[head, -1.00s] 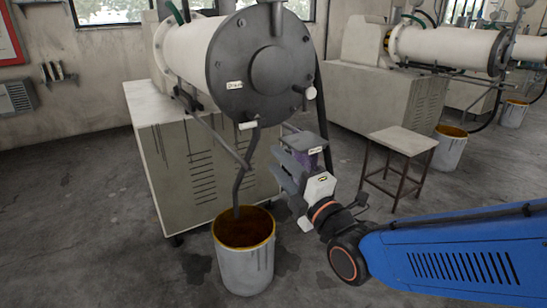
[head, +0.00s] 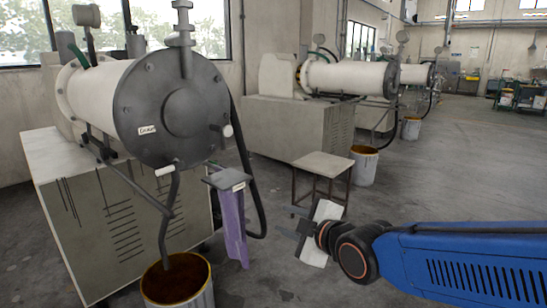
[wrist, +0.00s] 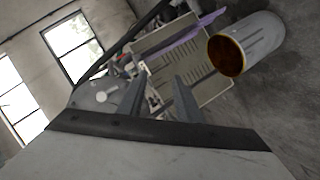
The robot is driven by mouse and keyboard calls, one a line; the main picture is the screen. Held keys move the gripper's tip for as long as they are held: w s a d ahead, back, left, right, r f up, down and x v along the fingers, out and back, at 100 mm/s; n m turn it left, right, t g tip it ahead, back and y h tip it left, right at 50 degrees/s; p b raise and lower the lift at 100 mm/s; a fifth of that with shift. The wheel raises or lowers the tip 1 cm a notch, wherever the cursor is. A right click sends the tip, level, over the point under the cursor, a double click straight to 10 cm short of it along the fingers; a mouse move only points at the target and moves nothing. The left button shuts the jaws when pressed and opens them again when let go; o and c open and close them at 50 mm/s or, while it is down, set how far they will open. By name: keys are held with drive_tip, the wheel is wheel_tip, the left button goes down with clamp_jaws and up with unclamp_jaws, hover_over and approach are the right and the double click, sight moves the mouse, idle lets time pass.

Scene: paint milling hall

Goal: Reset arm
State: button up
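My gripper (head: 290,234) is at the end of my blue arm, low and right of the nearest mill, over the grey floor. In the wrist view my two fingers (wrist: 158,86) stand apart with nothing between them, so the gripper is open and empty. A purple strip (head: 232,225) hangs below a small labelled grey plate (head: 224,180), left of my gripper and apart from it. The purple strip also shows in the wrist view (wrist: 190,35).
The nearest mill (head: 175,110) stands at left above a paint bucket (head: 205,297). A small table (head: 322,165) stands behind my gripper. A second mill (head: 345,78) and bucket (head: 365,168) are farther back. Floor at right is open.

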drive_tip(key=s+d+f+m+g+h, duration=0.25)
drive_tip(key=s+d+m, duration=0.2)
drive_tip(key=d, duration=0.35)
drive_tip(key=s+d+f+m+g+h, duration=0.1)
drive_tip(key=s+d+f+m+h, duration=0.3)
drive_tip(key=d, duration=0.5)
drive_tip(key=s+d+f+m+g, duration=0.3)
drive_tip(key=s+d+m, duration=0.5)
drive_tip(key=s, duration=0.4)
drive_tip(key=shift+d+m+g+h, duration=0.35)
drive_tip(key=shift+g+h, duration=0.1)
